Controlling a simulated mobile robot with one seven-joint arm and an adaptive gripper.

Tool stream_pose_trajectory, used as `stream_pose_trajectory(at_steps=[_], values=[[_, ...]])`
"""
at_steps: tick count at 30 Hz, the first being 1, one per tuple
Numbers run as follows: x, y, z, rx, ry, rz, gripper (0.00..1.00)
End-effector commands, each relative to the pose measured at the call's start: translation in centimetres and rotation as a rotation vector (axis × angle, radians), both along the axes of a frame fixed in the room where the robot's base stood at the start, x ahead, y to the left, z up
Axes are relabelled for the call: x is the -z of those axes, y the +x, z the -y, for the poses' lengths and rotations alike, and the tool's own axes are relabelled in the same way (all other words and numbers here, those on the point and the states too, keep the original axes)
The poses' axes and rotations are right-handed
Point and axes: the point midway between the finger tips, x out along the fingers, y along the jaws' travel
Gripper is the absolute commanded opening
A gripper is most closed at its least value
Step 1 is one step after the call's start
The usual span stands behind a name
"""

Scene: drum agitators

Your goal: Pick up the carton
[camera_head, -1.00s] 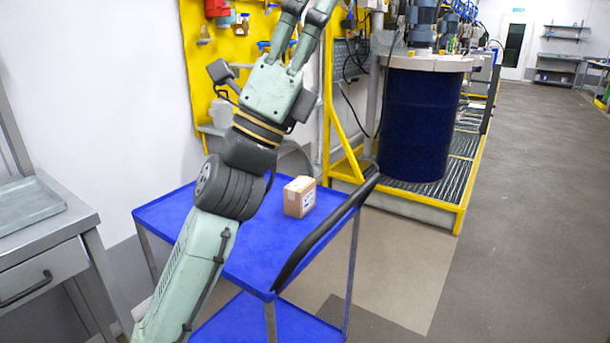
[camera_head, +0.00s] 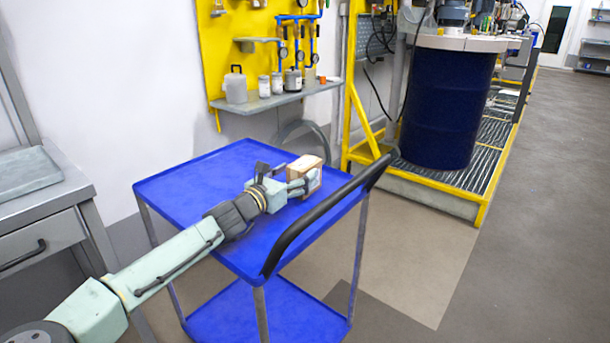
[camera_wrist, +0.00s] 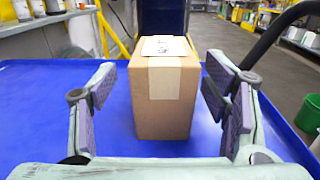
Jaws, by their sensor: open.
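The carton (camera_head: 304,171) is a small brown box standing upright on the blue cart's top shelf (camera_head: 200,177), near its right side by the black handle. In the wrist view the carton (camera_wrist: 165,88) fills the middle, with pale tape and a white label at its upper edge. My gripper (camera_head: 296,186) is low over the shelf, just in front of the carton. In the wrist view my gripper (camera_wrist: 166,112) is open, one finger to each side of the carton, with visible gaps. The carton's lower front is partly hidden by the fingers in the head view.
The cart's black handle (camera_head: 325,213) runs close to the right of my gripper. A dark blue drum (camera_head: 447,108) stands on a yellow-edged grating behind. A wall shelf (camera_head: 275,100) with jars is at the back. The shelf left of my gripper is clear.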

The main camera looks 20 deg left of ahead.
Motion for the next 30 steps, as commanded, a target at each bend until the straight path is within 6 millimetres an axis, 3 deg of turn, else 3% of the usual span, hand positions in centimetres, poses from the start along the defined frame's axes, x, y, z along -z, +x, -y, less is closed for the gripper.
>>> stream_pose_trajectory(at_steps=[15,24,30], values=[[0.1,5.6,2.0,0.001,-0.003,0.000,0.69],[0.2,6.0,2.0,0.000,-0.001,0.001,0.69],[0.2,6.0,2.0,0.000,-0.001,0.001,0.55]])
